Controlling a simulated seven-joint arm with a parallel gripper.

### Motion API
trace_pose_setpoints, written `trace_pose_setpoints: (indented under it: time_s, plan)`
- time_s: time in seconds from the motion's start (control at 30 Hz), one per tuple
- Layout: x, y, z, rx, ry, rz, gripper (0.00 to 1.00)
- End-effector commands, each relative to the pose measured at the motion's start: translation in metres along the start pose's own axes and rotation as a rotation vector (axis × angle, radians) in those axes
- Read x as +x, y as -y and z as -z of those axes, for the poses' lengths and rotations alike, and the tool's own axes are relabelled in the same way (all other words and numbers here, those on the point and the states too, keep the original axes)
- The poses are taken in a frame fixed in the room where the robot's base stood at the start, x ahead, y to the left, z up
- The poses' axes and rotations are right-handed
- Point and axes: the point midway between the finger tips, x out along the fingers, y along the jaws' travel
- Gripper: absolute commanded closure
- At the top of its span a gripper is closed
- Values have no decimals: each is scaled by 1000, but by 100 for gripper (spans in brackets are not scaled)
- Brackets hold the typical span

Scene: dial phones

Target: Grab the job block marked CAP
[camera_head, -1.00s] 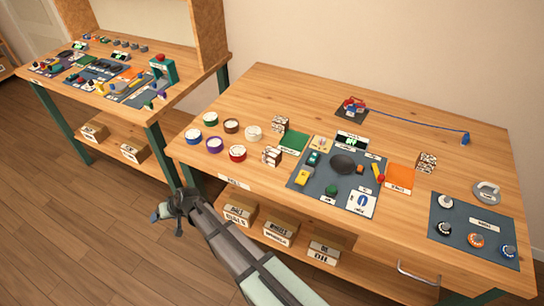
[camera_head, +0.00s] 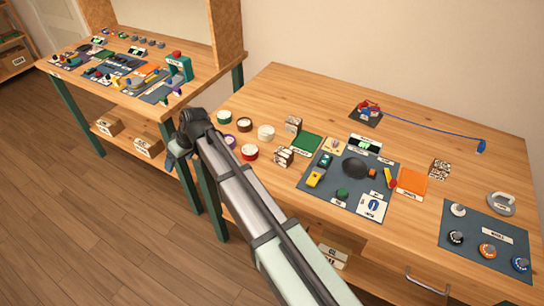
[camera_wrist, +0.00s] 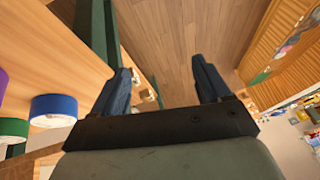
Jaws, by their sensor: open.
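Three patterned blocks stand on the near workbench: one block (camera_head: 293,125) beside the green mat, one block (camera_head: 284,157) in front of it, and one block (camera_head: 439,169) right of the orange mat. Their markings are too small to read, so I cannot tell which says CAP. My gripper (camera_head: 176,152) is at the left end of this bench, left of the blocks and apart from them. In the wrist view my gripper (camera_wrist: 162,82) is open, with nothing between its fingers and the floor beyond.
Round coloured tubs, including a red one (camera_head: 249,152), sit between my arm and the blocks; a blue tub (camera_wrist: 53,110) shows in the wrist view. A grey panel (camera_head: 330,190) with controls lies mid-bench. A second bench (camera_head: 70,75) stands at left. The bench's back is fairly clear.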

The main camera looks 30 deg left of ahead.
Motion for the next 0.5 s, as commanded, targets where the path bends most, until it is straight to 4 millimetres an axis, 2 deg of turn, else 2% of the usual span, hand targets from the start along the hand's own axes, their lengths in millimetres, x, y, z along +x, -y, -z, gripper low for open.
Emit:
trace_pose_setpoints:
  time_s: [0.03,0.1,0.3,0.4,0.5]
  plan:
    - [-25,-23,-11,-7,27,-27,23]
    - [-57,-51,-26,-24,76,-61,23]
    - [-150,-121,-81,-39,227,-139,23]
    - [-193,-146,-109,-33,299,-165,23]
    - [-228,-163,-133,-24,358,-182,23]
